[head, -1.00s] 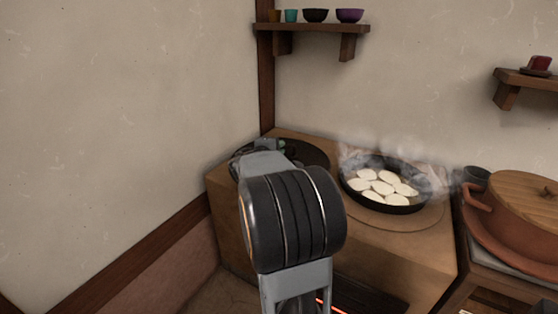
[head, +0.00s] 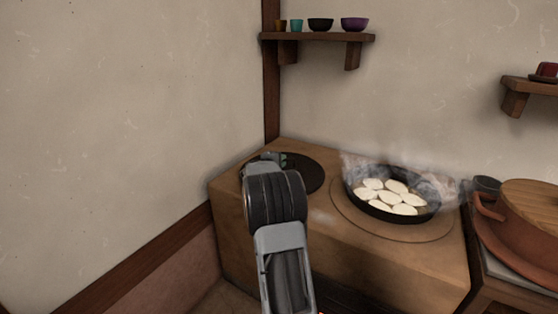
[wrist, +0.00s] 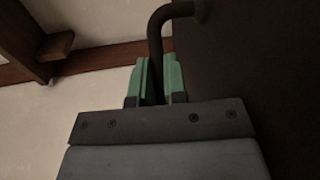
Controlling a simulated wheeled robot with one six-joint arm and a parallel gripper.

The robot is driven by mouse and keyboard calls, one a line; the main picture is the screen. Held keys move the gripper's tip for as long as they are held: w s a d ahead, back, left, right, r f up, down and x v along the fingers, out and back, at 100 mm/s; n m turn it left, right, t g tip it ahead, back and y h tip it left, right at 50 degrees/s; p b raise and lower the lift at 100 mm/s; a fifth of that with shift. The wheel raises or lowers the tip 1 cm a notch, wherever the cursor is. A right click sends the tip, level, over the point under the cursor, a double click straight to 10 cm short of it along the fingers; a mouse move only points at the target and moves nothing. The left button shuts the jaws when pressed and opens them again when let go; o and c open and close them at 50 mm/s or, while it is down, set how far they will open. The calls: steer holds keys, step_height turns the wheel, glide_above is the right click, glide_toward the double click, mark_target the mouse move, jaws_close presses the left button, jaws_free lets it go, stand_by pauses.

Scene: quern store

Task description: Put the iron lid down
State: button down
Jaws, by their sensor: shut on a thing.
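The iron lid (head: 308,172) is a dark round disc at the stove's back left, partly hidden behind my arm. It looks level, over or on the left cooking place; I cannot tell whether it touches the stove top. My gripper (head: 277,159) is at the lid's upper side, mostly hidden by my wrist. In the wrist view, its green fingers (wrist: 157,80) are shut around the lid's dark bent handle (wrist: 156,38). The lid's dark face (wrist: 260,70) fills the right side of that view.
The clay stove (head: 400,265) carries a steaming pan (head: 380,208) of pale cakes right of the lid. A lidded brown pot (head: 510,235) and small dark cup (head: 487,184) stand farther right. Walls close in left and behind. A shelf (head: 318,37) with cups and bowls hangs above.

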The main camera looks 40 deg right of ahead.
steer(key=shift+w+d+f, duration=0.2)
steer(key=shift+w, duration=0.05)
steer(key=shift+w+d+f+b, duration=0.1)
steer(key=shift+f+b, duration=0.7)
steer(key=shift+f, duration=0.75)
steer(key=shift+f+b, duration=0.2)
steer(key=shift+b, duration=0.1)
steer(key=c, duration=1.6)
jaws_free()
steer(key=shift+f, duration=0.2)
steer(key=o, duration=0.4)
steer(key=shift+o, duration=0.2)
steer(key=shift+r, duration=0.1)
